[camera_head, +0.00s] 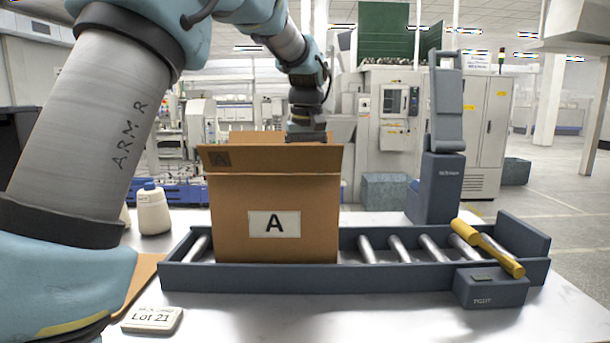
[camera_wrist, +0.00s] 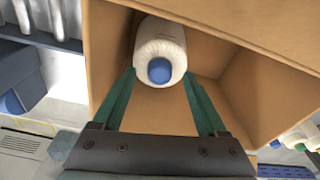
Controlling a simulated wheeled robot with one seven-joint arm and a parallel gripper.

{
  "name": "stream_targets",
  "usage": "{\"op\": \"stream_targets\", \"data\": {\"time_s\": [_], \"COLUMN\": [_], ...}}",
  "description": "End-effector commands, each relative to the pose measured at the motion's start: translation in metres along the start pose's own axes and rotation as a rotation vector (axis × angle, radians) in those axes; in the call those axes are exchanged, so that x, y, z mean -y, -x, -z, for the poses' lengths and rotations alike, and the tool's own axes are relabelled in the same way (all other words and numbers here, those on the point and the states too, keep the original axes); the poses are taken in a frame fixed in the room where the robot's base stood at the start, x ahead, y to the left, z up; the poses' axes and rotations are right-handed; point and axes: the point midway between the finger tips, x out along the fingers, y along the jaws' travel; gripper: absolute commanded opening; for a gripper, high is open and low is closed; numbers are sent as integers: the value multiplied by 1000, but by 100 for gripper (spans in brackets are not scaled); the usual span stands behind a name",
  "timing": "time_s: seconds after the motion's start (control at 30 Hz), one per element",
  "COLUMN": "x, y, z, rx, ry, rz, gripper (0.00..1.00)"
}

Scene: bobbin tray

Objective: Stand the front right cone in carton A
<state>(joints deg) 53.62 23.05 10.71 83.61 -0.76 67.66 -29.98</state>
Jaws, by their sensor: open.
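Carton A (camera_head: 240,195) is an open brown box with an "A" label, standing on the roller conveyor. My gripper (camera_head: 307,137) is over its open top, with the fingers hidden behind the carton's front flap. In the wrist view the gripper (camera_wrist: 159,78) is open, its two green fingers pointing into the carton (camera_wrist: 150,112). A white cone (camera_wrist: 160,38) with a blue tip is inside the carton, tip toward the camera, just beyond and between the fingertips. Its base is hidden. Another cream cone (camera_head: 153,211) with a blue tip stands on the table left of the carton.
The conveyor (camera_head: 390,275) has bare rollers right of the carton. A "Lot 21" plate (camera_head: 152,320) lies at front left. More cones (camera_wrist: 298,140) show outside the carton in the wrist view.

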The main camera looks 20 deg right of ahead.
Motion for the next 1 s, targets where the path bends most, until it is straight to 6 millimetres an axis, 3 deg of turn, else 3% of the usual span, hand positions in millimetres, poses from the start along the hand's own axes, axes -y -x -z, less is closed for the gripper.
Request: {"op": "stream_targets", "data": {"time_s": [0.27, 0.7, 1.0], "x": [0, 0, 0], "y": [6, 85, 108], "z": [0, 0, 0], "rx": [-1, -2, 0], "ry": [0, 0, 0], "rz": [-1, -2, 0], "gripper": [75, 75, 75]}}
